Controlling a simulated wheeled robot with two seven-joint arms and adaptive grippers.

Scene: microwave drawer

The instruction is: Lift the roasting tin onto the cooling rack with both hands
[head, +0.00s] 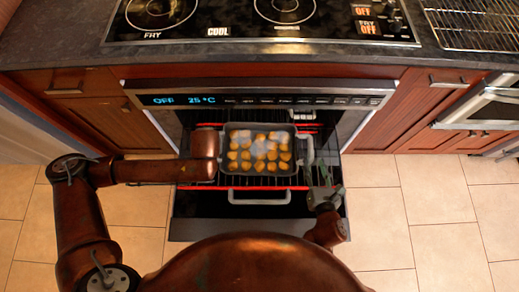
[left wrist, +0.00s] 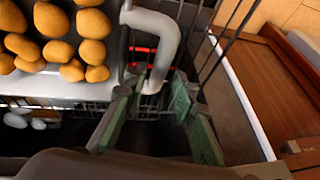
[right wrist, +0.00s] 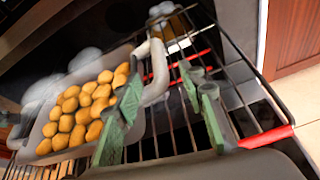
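The grey roasting tin (head: 229,168), filled with round golden potatoes, sits on a wire shelf in the pulled-out oven drawer. Its pale looped side handle shows in the left wrist view (left wrist: 163,60) and the right wrist view (right wrist: 158,72). My left gripper (left wrist: 155,110) is open, with the end of one handle between its fingers; in the head view my left wrist hides it. My right gripper (head: 322,178) is open to the right of the tin; its fingertips (right wrist: 163,82) are near the other handle, not closed on it. The cooling rack (head: 472,24) lies on the counter at upper right.
The stovetop (head: 225,22) fills the counter middle, left of the rack. The drawer front has a pale bar handle (head: 258,199). The shelf has red front edging (right wrist: 266,138). Whitish steam hangs over the tin. Cabinets flank the oven; tiled floor is free at right.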

